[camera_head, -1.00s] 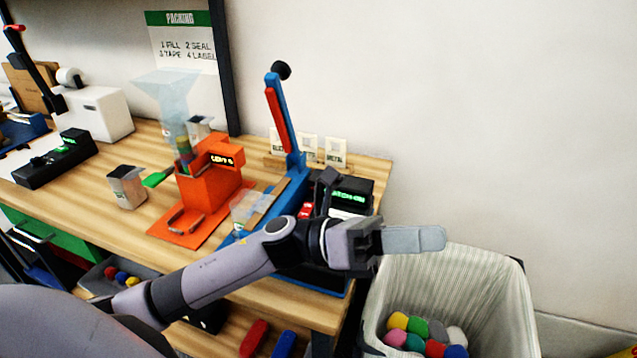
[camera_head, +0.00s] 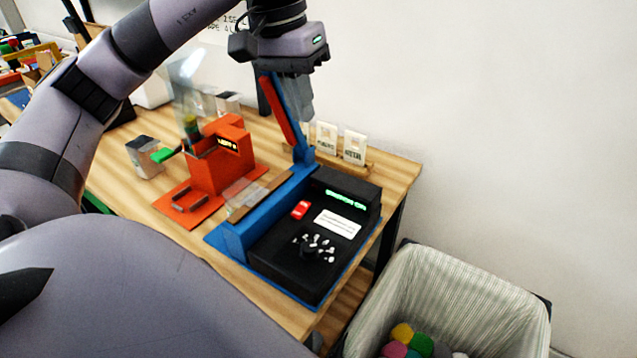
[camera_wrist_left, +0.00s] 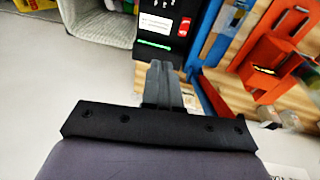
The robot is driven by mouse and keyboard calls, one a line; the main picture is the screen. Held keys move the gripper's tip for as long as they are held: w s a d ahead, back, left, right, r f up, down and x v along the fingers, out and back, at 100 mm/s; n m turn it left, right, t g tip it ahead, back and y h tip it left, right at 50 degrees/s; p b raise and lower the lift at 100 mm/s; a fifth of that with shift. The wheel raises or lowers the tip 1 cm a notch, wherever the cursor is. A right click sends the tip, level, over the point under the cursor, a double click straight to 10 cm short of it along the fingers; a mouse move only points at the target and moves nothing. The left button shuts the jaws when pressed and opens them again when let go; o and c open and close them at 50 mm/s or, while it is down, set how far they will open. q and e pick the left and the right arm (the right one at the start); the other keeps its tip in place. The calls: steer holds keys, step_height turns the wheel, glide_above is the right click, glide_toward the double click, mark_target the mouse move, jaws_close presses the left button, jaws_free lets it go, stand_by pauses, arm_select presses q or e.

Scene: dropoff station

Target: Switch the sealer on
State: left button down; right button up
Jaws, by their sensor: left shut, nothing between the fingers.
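The sealer is a black box (camera_head: 336,254) on a blue base (camera_head: 232,238) at the right end of the wooden table, with a raised blue and red lever arm (camera_head: 281,117). Its top carries a red switch (camera_head: 300,210), a white label, a dark knob ringed by white marks and a lit green display (camera_head: 346,199). The red switch also shows in the left wrist view (camera_wrist_left: 184,27). My left gripper (camera_head: 303,113) is shut and empty, pointing down behind the lever arm in the head view, apart from the switch. My right gripper is not in view.
An orange machine (camera_head: 222,163) stands left of the sealer. White cards (camera_head: 354,147) stand in a wooden holder behind it. A lined bin (camera_head: 447,292) with coloured balls is on the floor to the right. The wall is close behind.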

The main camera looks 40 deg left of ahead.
arm_select(q)
steer(key=a+r+y, duration=0.1)
steer(key=a+r, duration=0.1)
steer(key=a, duration=0.1)
steer(key=b, duration=0.5)
glide_toward(305, 200)
steer(key=shift+y, duration=0.3)
steer(key=f, duration=0.4)
steer(key=w+f, duration=0.1)
steer(key=f, duration=0.1)
steer(key=shift+d+f, duration=0.2)
steer(key=shift+f, duration=0.2)
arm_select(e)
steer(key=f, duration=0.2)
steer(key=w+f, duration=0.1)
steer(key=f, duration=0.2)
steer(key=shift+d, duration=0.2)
